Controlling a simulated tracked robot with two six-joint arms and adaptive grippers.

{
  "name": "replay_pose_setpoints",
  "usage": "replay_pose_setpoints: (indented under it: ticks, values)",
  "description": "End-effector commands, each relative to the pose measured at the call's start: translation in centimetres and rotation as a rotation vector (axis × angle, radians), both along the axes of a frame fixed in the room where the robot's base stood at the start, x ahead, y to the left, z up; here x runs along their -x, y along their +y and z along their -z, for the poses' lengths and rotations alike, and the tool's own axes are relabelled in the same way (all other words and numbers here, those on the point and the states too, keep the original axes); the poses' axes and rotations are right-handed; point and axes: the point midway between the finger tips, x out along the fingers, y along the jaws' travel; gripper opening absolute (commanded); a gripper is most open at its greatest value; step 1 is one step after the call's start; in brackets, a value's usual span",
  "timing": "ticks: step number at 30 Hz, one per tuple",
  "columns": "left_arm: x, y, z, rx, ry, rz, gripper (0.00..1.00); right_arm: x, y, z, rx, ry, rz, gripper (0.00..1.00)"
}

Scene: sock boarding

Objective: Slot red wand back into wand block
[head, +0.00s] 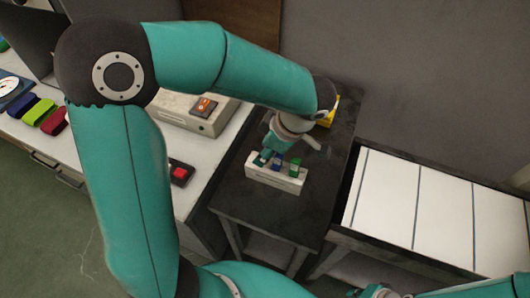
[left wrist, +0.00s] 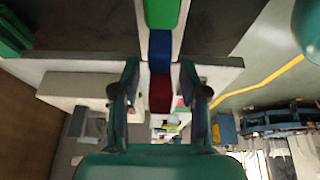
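The white wand block (head: 282,182) stands on the dark table. A blue wand (head: 278,161) and a green wand (head: 294,166) stand in it. My left gripper (head: 266,152) is over the block's left end and hides the red wand in the head view. In the left wrist view the red wand (left wrist: 160,92) lies in line with the blue wand (left wrist: 160,50) and green wand (left wrist: 162,14). My left gripper's fingers (left wrist: 159,92) are on either side of the red wand, with gaps showing. A small part of my right gripper (head: 376,291) shows at the bottom edge; its fingers are unclear.
The dark table (head: 245,205) has bare room in front of the block. A yellow object (head: 328,117) is behind my left wrist. A beige box (head: 200,118) and a red-button box (head: 180,173) are on the left counter. White panels (head: 440,215) lie to the right.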

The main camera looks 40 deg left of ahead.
Motion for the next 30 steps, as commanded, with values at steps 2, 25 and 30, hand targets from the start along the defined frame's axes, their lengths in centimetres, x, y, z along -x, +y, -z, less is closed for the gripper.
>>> replay_pose_setpoints:
  ticks: [2, 25, 30]
  values:
    - [0.0, 0.0, 0.0, 0.0, 0.0, 0.0, 0.28, 0.0, 0.0, 0.0, 0.0, 0.0, 0.0, 0.0]
    - [-0.1, -0.1, -1.5, 0.0, -0.002, 0.001, 0.0, 0.0, 0.0, 0.0, 0.0, 0.0, 0.0, 0.0]
    - [-0.1, -0.1, -3.9, 0.001, -0.005, 0.0, 0.0, 0.0, 0.0, 0.0, 0.0, 0.0, 0.0, 0.0]
